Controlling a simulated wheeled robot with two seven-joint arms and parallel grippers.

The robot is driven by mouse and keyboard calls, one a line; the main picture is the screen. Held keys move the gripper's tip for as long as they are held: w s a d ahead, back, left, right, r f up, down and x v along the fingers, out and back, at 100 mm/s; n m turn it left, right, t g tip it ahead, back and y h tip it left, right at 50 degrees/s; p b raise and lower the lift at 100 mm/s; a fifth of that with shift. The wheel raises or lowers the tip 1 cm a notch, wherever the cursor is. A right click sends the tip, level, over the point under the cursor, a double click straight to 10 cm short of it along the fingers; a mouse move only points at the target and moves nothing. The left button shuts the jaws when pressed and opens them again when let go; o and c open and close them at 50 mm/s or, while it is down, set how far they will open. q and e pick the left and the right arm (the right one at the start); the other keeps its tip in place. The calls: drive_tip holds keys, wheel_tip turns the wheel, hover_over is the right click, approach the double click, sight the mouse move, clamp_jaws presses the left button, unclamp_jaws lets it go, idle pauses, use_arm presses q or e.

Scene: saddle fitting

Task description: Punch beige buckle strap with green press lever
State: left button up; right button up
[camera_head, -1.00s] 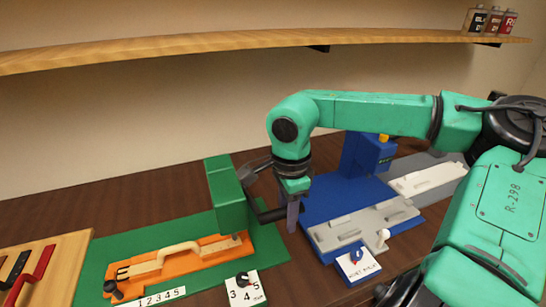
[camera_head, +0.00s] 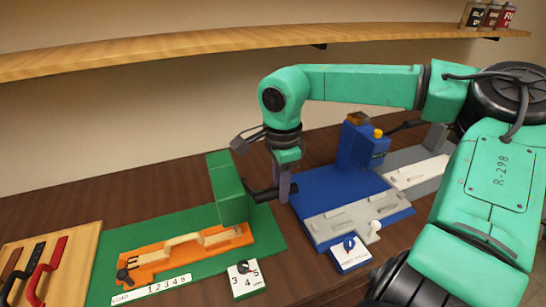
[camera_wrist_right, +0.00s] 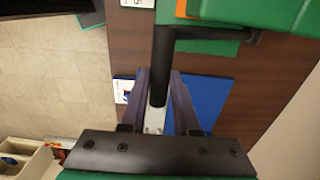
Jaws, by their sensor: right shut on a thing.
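The green press (camera_head: 232,187) stands over the right end of an orange fixture (camera_head: 140,272) on a green base. A beige buckle strap (camera_head: 178,243) lies along this fixture, its right end at the press head. The black press lever (camera_head: 258,195) sticks out to the right of the press. My right gripper (camera_head: 284,188) points down at the lever's outer end and is shut on it. In the right wrist view the black lever bar (camera_wrist_right: 162,65) runs between the two fingers of my right gripper (camera_wrist_right: 159,88). My left gripper is out of view.
A numbered dial (camera_head: 245,280) sits before the press. Right of it is a blue machine (camera_head: 362,150) with a grey slotted plate (camera_head: 345,220) and a white knob. A wooden board (camera_head: 75,245) with red, black and brown straps lies left. A shelf (camera_head: 230,43) runs above.

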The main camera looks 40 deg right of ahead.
drive_tip(key=w+r+p, duration=0.1)
drive_tip(key=w, duration=0.1)
drive_tip(key=w+d+r+p, duration=0.1)
drive_tip(key=w+r, duration=0.1)
drive_tip(key=shift+w+d+r, duration=0.2)
drive_tip(key=shift+o, duration=1)
drive_tip(key=shift+w+d+r, duration=0.1)
drive_tip(key=shift+w, duration=0.15)
drive_tip(key=o, duration=0.6)
drive_tip(key=shift+o, duration=0.4)
drive_tip(key=shift+w+d+f, duration=0.15)
drive_tip(key=shift+w+f, duration=0.05)
drive_tip(key=shift+s+p, duration=0.15)
drive_tip(key=shift+p, duration=0.15)
